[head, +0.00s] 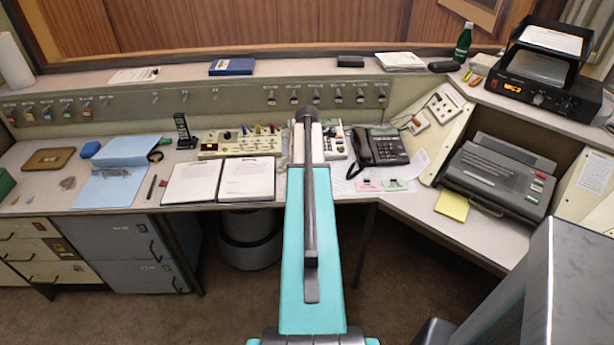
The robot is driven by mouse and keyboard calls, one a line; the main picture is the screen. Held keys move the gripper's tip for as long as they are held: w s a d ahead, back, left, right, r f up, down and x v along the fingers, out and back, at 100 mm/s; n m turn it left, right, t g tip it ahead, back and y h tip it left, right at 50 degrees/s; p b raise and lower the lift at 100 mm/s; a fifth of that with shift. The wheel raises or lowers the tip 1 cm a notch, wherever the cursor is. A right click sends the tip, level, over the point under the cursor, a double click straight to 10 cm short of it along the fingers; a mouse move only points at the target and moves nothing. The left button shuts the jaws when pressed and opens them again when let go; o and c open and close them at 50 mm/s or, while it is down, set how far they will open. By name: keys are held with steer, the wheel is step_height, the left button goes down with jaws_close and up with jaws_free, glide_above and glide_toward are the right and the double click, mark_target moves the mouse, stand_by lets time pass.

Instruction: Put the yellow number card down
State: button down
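No card that I can make out as the yellow number card shows in the head view. A plain yellow paper or pad (452,205) lies flat on the right desk, in front of the dark grey machine; I see no number on it. A pink card (369,186) and a green card (396,185) lie side by side at the desk edge below the black telephone (378,150). My turquoise and grey arm reaches up the middle of the view over the desk. My gripper does not show, so I cannot tell whether it holds anything.
An open binder (218,182) lies left of my arm, with a switch panel (240,142) behind it. Blue folders (118,172) and a brown clipboard (48,159) lie further left. A dark grey machine (498,175) fills the right desk. Several keys or tags hang on the back panel.

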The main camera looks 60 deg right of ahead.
steer(key=shift+a+f, duration=0.1)
steer(key=shift+f, duration=0.35)
steer(key=c, duration=1.9)
jaws_free()
steer(key=shift+s+f, duration=0.1)
steer(key=shift+s, duration=0.05)
steer(key=shift+w+d+r, duration=0.2)
steer(key=shift+r, duration=0.3)
step_height(320, 180, up, 12)
steer(key=b, duration=0.2)
